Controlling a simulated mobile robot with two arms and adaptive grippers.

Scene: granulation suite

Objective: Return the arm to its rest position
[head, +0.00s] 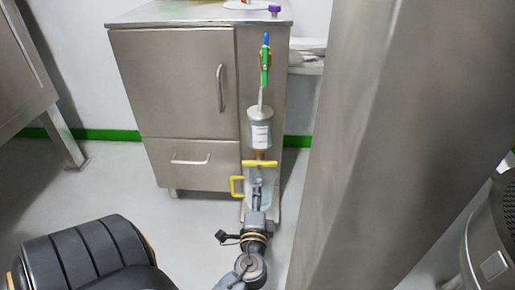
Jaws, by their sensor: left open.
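My left gripper (257,183) shows small at the end of a grey jointed arm, low in the middle of the head view. It is open, and I see nothing held in it. It is in front of the steel cabinet (177,88), near its right side. A yellow handle (237,187) and a yellow bar (260,163) show close around it. I cannot tell whether the gripper touches them. My right gripper is not in view.
Beyond the gripper are a grey cylinder with a white label (260,135) and a narrow green and blue piece (265,65). A large steel column (365,150) stands close on the right. A steel table (25,75) is at the left. Bare floor (115,180) lies between.

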